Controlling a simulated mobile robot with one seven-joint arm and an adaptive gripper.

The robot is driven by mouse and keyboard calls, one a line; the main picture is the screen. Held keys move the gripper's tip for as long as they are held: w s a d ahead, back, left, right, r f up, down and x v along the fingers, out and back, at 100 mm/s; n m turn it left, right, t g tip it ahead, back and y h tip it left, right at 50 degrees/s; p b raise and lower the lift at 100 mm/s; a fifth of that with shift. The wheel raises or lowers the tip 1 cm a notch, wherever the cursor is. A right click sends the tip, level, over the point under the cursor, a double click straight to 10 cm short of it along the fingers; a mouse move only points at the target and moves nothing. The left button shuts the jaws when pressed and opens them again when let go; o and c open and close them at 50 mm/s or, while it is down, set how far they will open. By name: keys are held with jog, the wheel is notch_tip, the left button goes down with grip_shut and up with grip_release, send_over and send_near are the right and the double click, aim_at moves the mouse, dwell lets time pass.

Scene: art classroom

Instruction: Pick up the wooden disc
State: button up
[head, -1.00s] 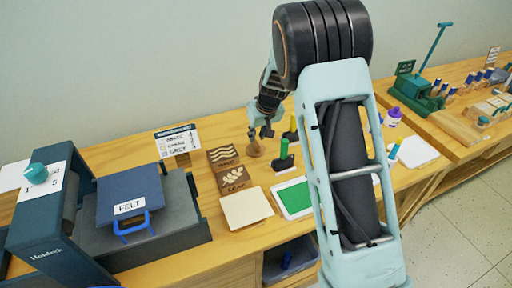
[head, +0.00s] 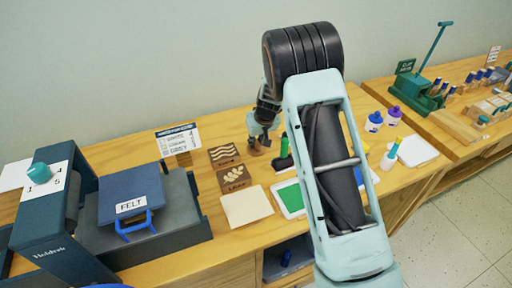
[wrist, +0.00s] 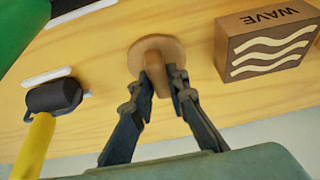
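The wooden disc (wrist: 176,44) is a flat round brown piece with an upright knob on it. In the wrist view it sits on the tabletop at upper middle. In the head view it shows small, partly hidden, under my gripper (head: 263,140). In the wrist view, my gripper's two dark fingers (wrist: 157,82) stand on either side of the knob, very close to it. Whether both fingers press on the knob cannot be told.
The "wave" block (wrist: 268,45) lies right of the disc in the wrist view. A yellow-handled black tool (wrist: 52,98) lies left. A green-filled tray (head: 290,197) and a leaf block (head: 234,178) are nearby. The felt press (head: 130,195) stands at left.

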grip_shut()
jog(key=shift+r, duration=0.45)
notch_tip(320, 180, up, 2)
jog(key=shift+r+b, duration=0.25)
jog(key=shift+b, duration=0.1)
jog(key=s+d+r+b, duration=0.1)
jog(key=s+d+r, duration=0.2)
jog(key=s+r, duration=0.6)
jog(key=s, duration=0.4)
jog(key=shift+s+d+r, duration=0.3)
jog(key=shift+d, duration=0.05)
